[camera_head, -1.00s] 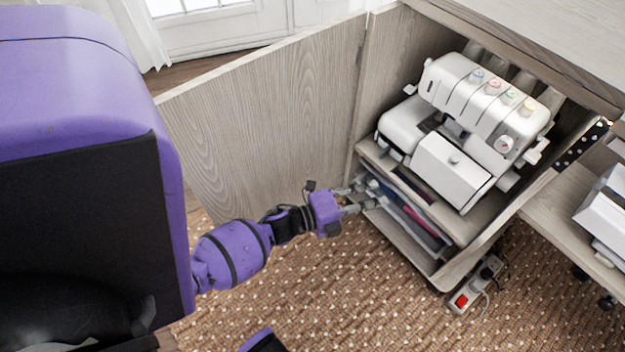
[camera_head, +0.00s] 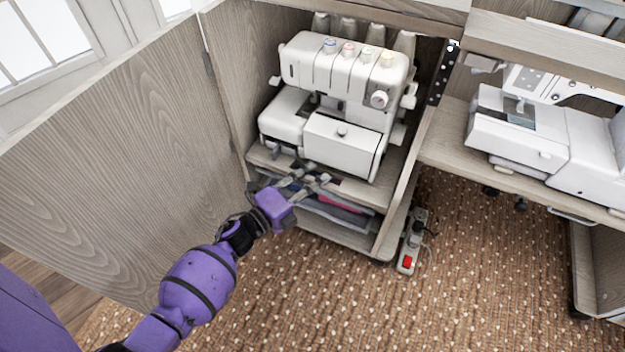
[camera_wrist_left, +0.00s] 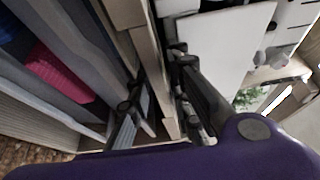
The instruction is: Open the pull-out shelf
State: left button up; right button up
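The pull-out shelf (camera_head: 381,194) is a pale wood board low in the open cabinet, under a white overlock machine (camera_head: 345,100). It looks about flush with the cabinet side. My left gripper (camera_head: 306,183) is at the board's front edge. In the left wrist view, my left gripper (camera_wrist_left: 165,100) has its fingers parted, one on each side of the wooden board edge (camera_wrist_left: 147,50). I cannot tell whether either finger touches the wood. The gripper hides part of the front edge. My right gripper is not in view.
The open cabinet door (camera_head: 120,150) stands left of my arm. Below the shelf is a compartment with a pink item (camera_head: 340,204). A power strip (camera_head: 411,245) lies on the carpet to the right. A sewing machine (camera_head: 540,135) stands on the right-hand table.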

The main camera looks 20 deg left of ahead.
pick_arm(q)
jog(key=shift+c, duration=0.4)
grip_shut()
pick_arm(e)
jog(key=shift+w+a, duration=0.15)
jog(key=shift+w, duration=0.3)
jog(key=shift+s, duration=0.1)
